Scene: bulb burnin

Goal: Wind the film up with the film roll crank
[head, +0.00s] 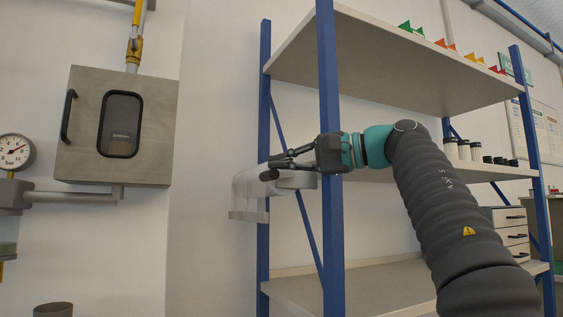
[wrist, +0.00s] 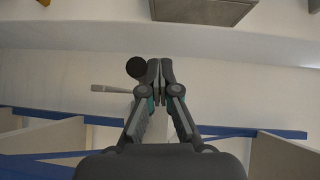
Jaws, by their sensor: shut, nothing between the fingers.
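A pale, rounded film roll (head: 246,188) sits on a wall bracket left of the blue shelf post in the head view. A pale grey part beside it, likely its crank (head: 297,181), shows just below my gripper (head: 276,165). In the wrist view a round black knob (wrist: 136,67), likely the crank's handle, is close beside the left fingertip, outside the fingers. A thin pale bar (wrist: 112,89) shows below it. My gripper (wrist: 160,70) is shut with nothing between its fingertips. I cannot tell whether the finger touches the knob.
A blue-framed shelf rack (head: 330,120) stands close around my arm, its front post right beside the gripper. A grey metal cabinet (head: 80,125) hangs on the wall at left, with a pressure gauge (head: 14,152) beyond. Bare wall lies between cabinet and rack.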

